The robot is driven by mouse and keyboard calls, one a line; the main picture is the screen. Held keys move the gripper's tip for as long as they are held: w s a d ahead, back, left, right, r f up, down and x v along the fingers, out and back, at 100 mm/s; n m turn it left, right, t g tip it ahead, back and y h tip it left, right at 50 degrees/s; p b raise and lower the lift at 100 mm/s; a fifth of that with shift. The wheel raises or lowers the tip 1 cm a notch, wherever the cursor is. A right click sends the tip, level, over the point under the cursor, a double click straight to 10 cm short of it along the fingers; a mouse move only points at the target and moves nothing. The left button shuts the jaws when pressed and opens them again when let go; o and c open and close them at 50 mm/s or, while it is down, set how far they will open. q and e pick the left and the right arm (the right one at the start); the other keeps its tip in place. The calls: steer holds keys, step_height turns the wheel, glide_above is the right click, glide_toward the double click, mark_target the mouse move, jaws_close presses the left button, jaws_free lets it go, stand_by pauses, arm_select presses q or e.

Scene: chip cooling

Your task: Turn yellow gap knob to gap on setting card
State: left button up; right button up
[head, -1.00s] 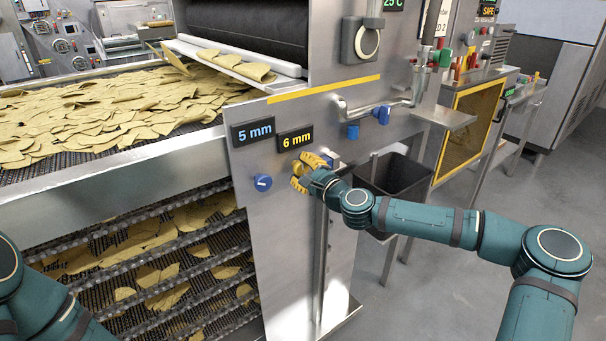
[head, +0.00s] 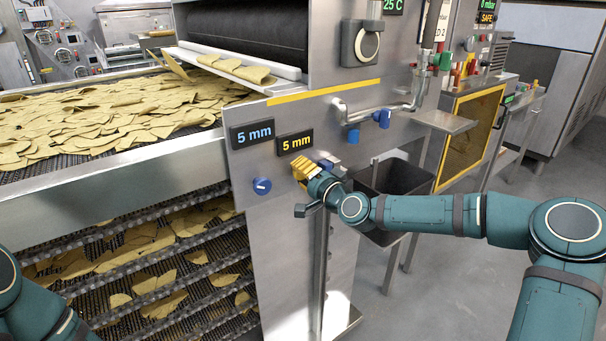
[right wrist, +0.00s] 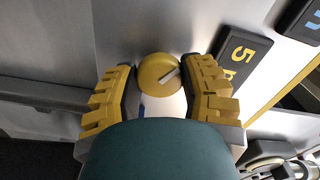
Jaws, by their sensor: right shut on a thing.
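The yellow gap knob (right wrist: 153,77) shows in the right wrist view as a round yellow disc with a white pointer line, slanting up and to the right. My right gripper (head: 305,171) has yellow fingers shut on its sides; in the head view they hide the knob. The yellow-lettered display (head: 295,143) above reads 5 mm. A white card (head: 432,20) at the top is partly visible; its full text cannot be read. My left arm shows at the lower left, its gripper out of view.
A blue knob (head: 262,186) sits left of my right gripper, under a display (head: 252,134) reading 5 mm in blue. A dark bin (head: 385,182) stands behind my right forearm. Chips cover the conveyor (head: 100,165) at left.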

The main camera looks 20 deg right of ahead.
steer(key=shift+n, duration=0.5)
steer(key=o, duration=1.2)
steer(key=v, duration=1.2)
